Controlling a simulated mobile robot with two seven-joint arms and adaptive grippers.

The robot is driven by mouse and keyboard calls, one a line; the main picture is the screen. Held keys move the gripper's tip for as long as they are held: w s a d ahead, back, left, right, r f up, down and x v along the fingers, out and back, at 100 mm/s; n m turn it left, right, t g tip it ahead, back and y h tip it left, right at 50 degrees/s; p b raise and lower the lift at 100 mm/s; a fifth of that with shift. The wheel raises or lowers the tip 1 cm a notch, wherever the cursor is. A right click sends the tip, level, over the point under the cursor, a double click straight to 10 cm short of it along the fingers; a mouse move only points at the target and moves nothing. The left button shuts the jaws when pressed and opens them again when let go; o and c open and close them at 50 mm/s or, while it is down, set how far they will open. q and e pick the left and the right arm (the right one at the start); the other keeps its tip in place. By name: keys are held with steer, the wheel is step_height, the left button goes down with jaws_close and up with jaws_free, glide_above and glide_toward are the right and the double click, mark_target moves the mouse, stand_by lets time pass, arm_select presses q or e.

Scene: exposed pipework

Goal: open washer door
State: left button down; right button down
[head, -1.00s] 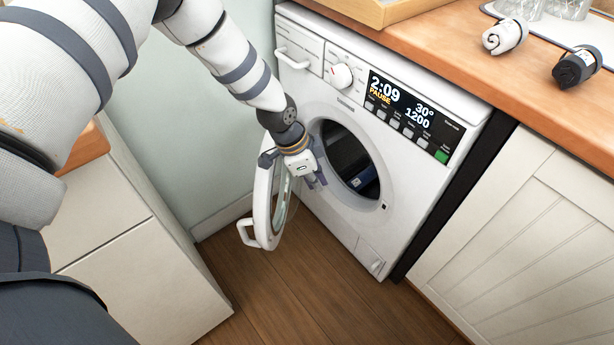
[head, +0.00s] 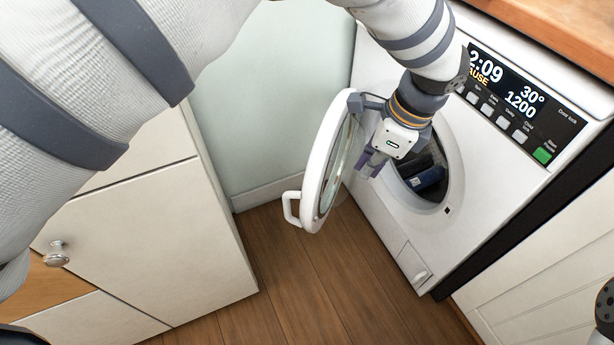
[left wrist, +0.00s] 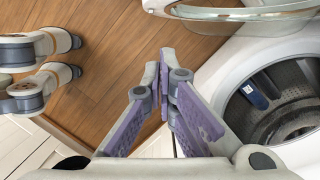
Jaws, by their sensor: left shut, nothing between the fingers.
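The white washer (head: 390,235) stands at the right of the head view. Its round door (head: 318,165) is open, swung out to the left of the drum opening, with the white handle (head: 291,208) on its outer side. My left gripper (head: 372,168) is shut and empty, between the inner side of the door and the opening; I cannot tell whether it touches the door. In the left wrist view the closed fingers (left wrist: 163,75) point up, the door rim (left wrist: 240,14) crosses the top, and the drum (left wrist: 285,110) is at right.
A dark blue item (head: 427,178) lies in the drum. A white cabinet (head: 150,235) with a round knob stands at left, and another (head: 550,265) at right. Wooden floor (head: 300,285) is clear below the door. A wooden counter (head: 565,35) runs above the washer.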

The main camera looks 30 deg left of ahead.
arm_select(q)
steer(key=a+f, duration=0.6)
steer(key=f, duration=0.3)
steer(key=shift+a+f, duration=0.1)
